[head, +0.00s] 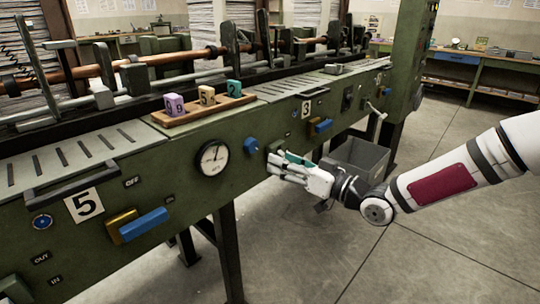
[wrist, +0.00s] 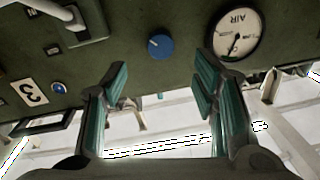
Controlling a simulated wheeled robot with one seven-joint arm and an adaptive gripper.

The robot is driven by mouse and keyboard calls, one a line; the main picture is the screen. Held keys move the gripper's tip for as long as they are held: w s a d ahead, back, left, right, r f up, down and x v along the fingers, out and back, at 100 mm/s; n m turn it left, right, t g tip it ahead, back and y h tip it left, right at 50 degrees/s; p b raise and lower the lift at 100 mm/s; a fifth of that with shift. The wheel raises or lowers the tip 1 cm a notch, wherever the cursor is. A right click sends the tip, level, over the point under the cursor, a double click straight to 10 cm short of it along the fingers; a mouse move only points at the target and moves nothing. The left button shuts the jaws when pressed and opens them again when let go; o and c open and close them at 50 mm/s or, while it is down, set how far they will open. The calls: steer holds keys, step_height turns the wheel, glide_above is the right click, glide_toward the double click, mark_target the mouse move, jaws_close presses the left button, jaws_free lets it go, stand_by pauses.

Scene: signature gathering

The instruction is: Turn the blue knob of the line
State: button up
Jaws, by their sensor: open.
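The round blue knob (head: 250,146) sits on the green front panel of the machine, just right of the white dial gauge (head: 214,158). In the wrist view, the blue knob (wrist: 160,46) is at the upper middle, with a pointer mark on its face, and the AIR gauge (wrist: 237,36) is at its right. My gripper (head: 282,166) is to the right of and a little below the knob in the head view. Its teal-padded fingers (wrist: 160,82) are spread and empty, and the knob shows beyond and between them, apart from both.
Number blocks stand on a wooden tray (head: 198,112) above. A grey bin (head: 355,160) stands behind my gripper. The floor at lower right is clear.

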steer(key=shift+v, duration=1.4)
stand_by(1.0)
